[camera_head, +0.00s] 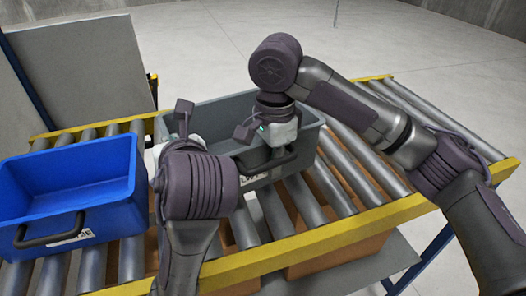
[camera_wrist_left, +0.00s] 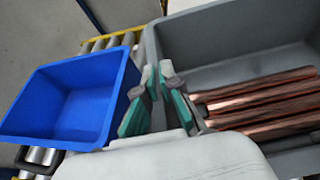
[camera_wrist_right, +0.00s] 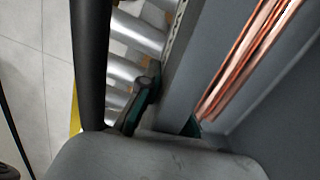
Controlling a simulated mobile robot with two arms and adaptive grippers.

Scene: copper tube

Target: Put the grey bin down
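The grey bin (camera_head: 222,118) is at the middle of the roller conveyor, roughly level; whether its base touches the rollers is hidden. Copper tubes (camera_wrist_left: 262,103) lie inside it and also show in the right wrist view (camera_wrist_right: 245,62). My left gripper (camera_head: 183,120) is at the bin's left side; in the left wrist view its teal-padded fingers (camera_wrist_left: 156,84) close on the bin's wall from both sides. My right gripper (camera_head: 246,134) is at the right part of the near side. In the right wrist view its fingers (camera_wrist_right: 168,108) straddle the wall, the inner one mostly hidden.
A blue bin (camera_head: 72,182) with a dark handle stands on the rollers just left of the grey bin. Yellow rails (camera_head: 330,234) edge the conveyor. Bare rollers (camera_head: 345,165) lie to the right. A cardboard box (camera_head: 340,252) is below.

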